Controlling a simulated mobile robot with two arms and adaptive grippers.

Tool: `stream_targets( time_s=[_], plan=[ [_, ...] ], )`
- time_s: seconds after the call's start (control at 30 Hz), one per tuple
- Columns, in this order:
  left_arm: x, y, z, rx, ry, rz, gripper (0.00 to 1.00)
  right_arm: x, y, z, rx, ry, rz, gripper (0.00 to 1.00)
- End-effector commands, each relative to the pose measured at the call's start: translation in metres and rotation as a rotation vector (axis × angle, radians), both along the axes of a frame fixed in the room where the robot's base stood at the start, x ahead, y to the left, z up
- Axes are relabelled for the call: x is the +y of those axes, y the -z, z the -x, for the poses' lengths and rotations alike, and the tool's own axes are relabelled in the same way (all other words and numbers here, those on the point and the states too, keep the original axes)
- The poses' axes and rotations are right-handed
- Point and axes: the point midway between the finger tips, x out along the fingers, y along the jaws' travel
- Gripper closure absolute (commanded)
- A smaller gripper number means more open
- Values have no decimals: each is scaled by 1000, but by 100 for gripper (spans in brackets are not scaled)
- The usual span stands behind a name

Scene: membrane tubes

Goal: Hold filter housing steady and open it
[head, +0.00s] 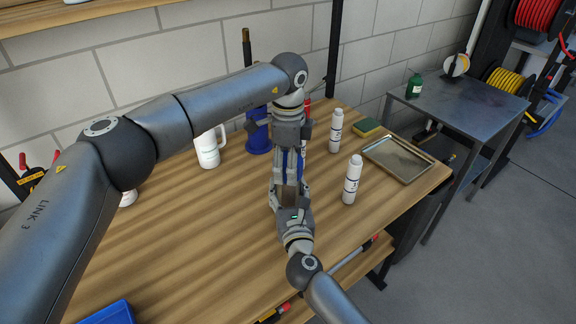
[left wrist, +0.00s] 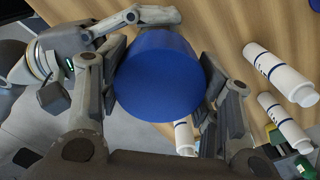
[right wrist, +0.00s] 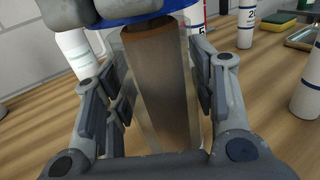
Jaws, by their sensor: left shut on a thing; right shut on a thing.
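The filter housing has a blue cap (left wrist: 158,78) on top and a clear bowl with a brown cartridge (right wrist: 158,90) inside. It stands upright between my two grippers, above or on the wooden bench; its base is hidden. My left gripper (head: 290,148) reaches down from above and is shut on the blue cap, with one finger on each side in the left wrist view. My right gripper (head: 289,190) comes from the front and is shut on the clear bowl below the cap. The blue cap shows at the top of the right wrist view (right wrist: 125,12).
White tubes stand right of the housing, one nearer (head: 352,182) and one farther (head: 336,132). A white pitcher (head: 207,150) stands left. A sponge (head: 367,127) and metal tray (head: 425,177) lie at the right. A blue bin (head: 110,314) is at front left. Bare bench (head: 200,230) lies left.

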Motion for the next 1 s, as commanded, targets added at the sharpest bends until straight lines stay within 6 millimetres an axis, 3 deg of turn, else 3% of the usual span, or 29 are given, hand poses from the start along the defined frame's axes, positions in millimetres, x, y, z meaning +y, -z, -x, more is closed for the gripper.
stream_targets(
  time_s=[0.27, 0.6, 0.8, 0.83, 1.0],
  plan=[
    [0, -4, 0, -1, 0, 0, 70, 0, 2, 0, 3, 0, -1, 100],
    [0, -40, 0, -1, 0, 0, 70, 0, 2, 0, 3, 0, -1, 100],
    [0, -40, 0, 0, 0, 0, 70, 0, 2, 0, 3, 0, -1, 100],
    [0, -40, 0, 0, 0, 0, 70, 0, 2, 0, 3, 0, -1, 45],
    [0, -40, 0, 0, 0, 0, 70, 0, 1, 0, 2, 0, -1, 23]
  ],
)
